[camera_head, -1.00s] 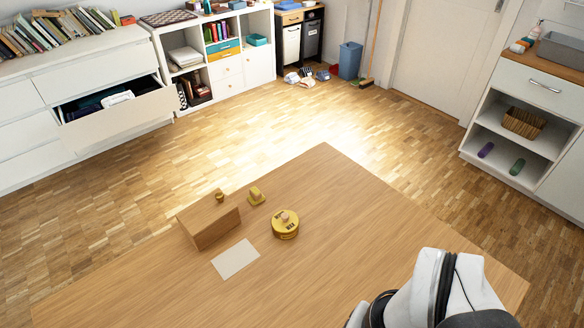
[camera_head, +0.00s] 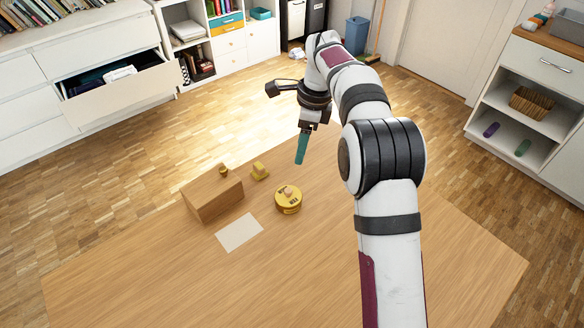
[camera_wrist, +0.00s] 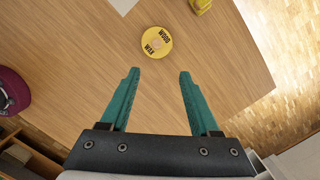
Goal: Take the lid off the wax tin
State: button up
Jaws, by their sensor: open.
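The yellow wax tin (camera_head: 288,203) stands on the wooden table with its lid (camera_head: 288,192) on top. The lid has a small light knob in its middle. In the wrist view the lid (camera_wrist: 157,42) shows from above, with dark lettering that reads "WOOD WAX". My gripper (camera_head: 300,163) hangs above the table, above and a little to the right of the tin in the head view. In the wrist view my gripper (camera_wrist: 158,72) has its two teal fingers apart with nothing between them. The tin lies beyond the fingertips and apart from them.
A pale card (camera_head: 239,233) lies flat in front. The table front (camera_head: 250,290) is clear.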

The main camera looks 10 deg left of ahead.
aim_at(288, 191)
jog(key=a+f, duration=0.1)
jog(key=f, duration=0.4)
jog(key=a+f, duration=0.1)
jog(key=f, duration=0.4)
jog(key=a+f, duration=0.1)
jog(key=f, duration=0.4)
jog(key=shift+s, duration=0.4)
jog(key=shift+r, duration=0.1)
grip_shut()
